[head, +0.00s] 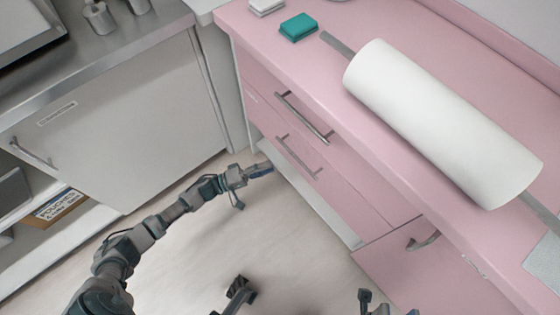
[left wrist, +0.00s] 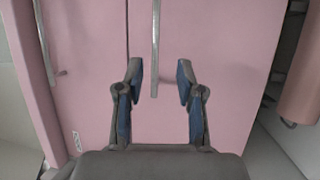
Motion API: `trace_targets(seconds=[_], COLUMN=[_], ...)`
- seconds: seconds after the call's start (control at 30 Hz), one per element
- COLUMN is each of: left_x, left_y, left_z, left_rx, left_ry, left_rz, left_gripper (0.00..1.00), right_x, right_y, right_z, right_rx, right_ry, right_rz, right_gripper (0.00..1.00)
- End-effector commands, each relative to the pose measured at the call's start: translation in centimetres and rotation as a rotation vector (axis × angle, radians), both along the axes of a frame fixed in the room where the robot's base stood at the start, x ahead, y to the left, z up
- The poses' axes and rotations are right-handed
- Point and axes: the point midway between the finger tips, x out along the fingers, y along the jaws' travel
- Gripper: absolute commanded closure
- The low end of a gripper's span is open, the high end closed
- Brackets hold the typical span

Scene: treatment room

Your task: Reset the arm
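My left arm reaches in from the lower left of the head view. Its gripper (head: 252,174) is near the front of the pink cabinet (head: 345,170), low beside the drawers. In the left wrist view the gripper (left wrist: 160,82) has its two blue-padded fingers apart with nothing between them. A pink front with a metal handle (left wrist: 155,45) lies beyond the fingertips; I cannot tell whether they touch it.
A white paper roll (head: 445,120) and a teal block (head: 298,27) lie on the pink top. Drawer handles (head: 303,117) stick out from the cabinet front. A grey counter unit (head: 125,125) stands at left, with a cardboard box (head: 58,208) on its lower shelf.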

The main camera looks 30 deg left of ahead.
Motion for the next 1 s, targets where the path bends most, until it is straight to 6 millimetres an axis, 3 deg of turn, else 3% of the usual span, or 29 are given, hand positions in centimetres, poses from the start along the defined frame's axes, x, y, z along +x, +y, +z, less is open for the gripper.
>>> trace_targets(seconds=[0.2,0.73,0.87,1.0], left_x=[-0.9,-0.9,-2.1,-5.7], left_y=[0.8,0.6,-2.1,-8.2], left_z=[-0.1,-0.1,0.8,4.6], left_rx=[0.001,0.000,0.021,0.081], left_ry=[-0.002,-0.006,-0.100,-0.376], left_rz=[0.000,-0.001,-0.003,0.047], left_gripper=[0.63,0.63,0.63,0.63], right_x=[0.0,0.3,0.0,0.0], right_y=[-0.1,0.0,0.0,0.0], right_z=[0.0,-0.2,0.0,0.0], right_rx=[0.001,0.000,0.001,0.001], right_ry=[0.000,0.004,0.000,0.000], right_rz=[0.000,0.000,0.000,0.000], right_gripper=[0.60,0.60,0.60,0.60])
